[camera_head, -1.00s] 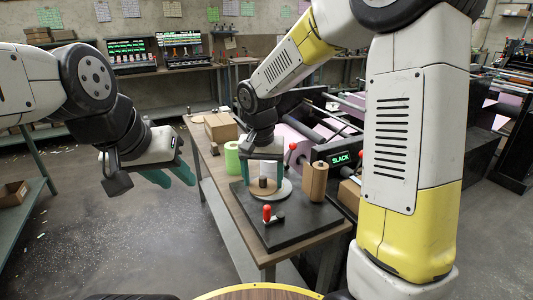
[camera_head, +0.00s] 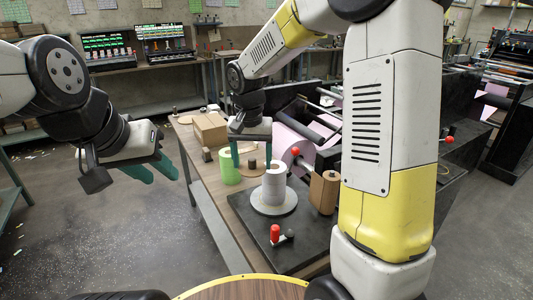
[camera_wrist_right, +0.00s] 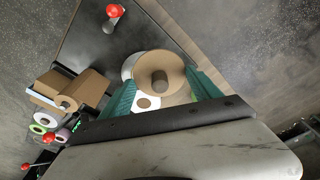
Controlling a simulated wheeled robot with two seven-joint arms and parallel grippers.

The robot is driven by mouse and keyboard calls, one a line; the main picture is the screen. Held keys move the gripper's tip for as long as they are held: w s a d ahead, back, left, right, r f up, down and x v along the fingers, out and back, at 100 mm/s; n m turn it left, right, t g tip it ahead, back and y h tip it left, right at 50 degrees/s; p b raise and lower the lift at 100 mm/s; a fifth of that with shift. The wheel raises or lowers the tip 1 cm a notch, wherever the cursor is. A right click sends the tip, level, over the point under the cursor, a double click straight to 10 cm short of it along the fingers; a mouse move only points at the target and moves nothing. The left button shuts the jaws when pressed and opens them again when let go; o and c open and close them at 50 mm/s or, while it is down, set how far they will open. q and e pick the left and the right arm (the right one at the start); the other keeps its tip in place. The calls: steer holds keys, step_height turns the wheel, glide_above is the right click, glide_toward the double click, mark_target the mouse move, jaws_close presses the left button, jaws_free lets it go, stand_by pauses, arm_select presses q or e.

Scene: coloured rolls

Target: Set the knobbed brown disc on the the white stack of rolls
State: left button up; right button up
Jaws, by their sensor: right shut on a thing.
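The knobbed brown disc (camera_head: 248,168) is held between the green fingers of my right gripper (camera_head: 251,157). In the right wrist view the disc (camera_wrist_right: 174,70), with its dark brown knob, lies between the two fingers (camera_wrist_right: 163,95). The white stack of rolls (camera_head: 274,187) stands upright on a round grey plate (camera_head: 268,209) on the black base. In the head view the disc shows left of the stack's top; the height gap is unclear. In the wrist view a white roll end (camera_wrist_right: 147,102) shows partly under the disc. My left gripper (camera_head: 150,170) is open and empty, left of the table.
A brown roll (camera_head: 323,192) stands right of the stack. A red-knobbed handle (camera_head: 275,234) is at the front of the black base. A green roll (camera_head: 229,167) and a cardboard box (camera_head: 210,130) are behind on the table.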

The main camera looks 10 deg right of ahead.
glide_above(274, 165)
steer(key=shift+s+f, duration=0.35)
steer(key=shift+f, duration=1.95)
steer(key=o, duration=1.3)
steer(key=shift+f, duration=0.15)
steer(key=shift+o, duration=0.2)
